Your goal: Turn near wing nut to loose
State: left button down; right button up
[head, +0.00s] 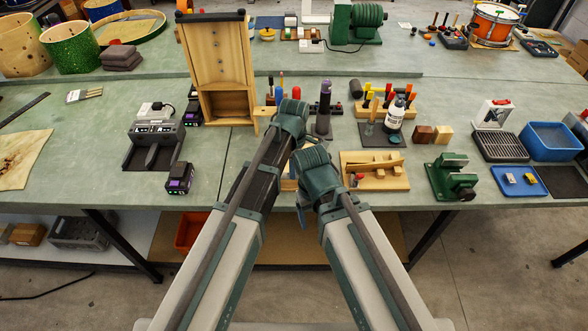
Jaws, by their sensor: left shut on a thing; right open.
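The near wing nut does not show; my arms cover the bench middle where it may be. My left gripper (289,122) is over that middle, seen from behind. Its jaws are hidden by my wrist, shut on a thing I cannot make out. My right gripper (304,212) is lower and nearer, at the bench's front edge, open with its fingers mostly hidden. A pale wooden piece (289,184) shows in part between my two arms. A small wooden piece (262,113) shows just left of my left wrist.
A wooden cabinet-like stand (216,60) rises at the left behind my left arm. A dark upright tool (323,110) stands close right of my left wrist. A wooden tray (376,181) and a green vise (452,176) lie to the right. Bench near a charger (154,140) is partly clear.

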dwell(0.5)
pick_arm(q)
jog(key=c, duration=0.9)
grip_release()
jog(key=shift+o, duration=0.2)
notch_tip(320, 180, up, 14)
jog(key=p, duration=1.3)
jog(key=shift+p, duration=0.4)
jog(key=shift+f, duration=0.15)
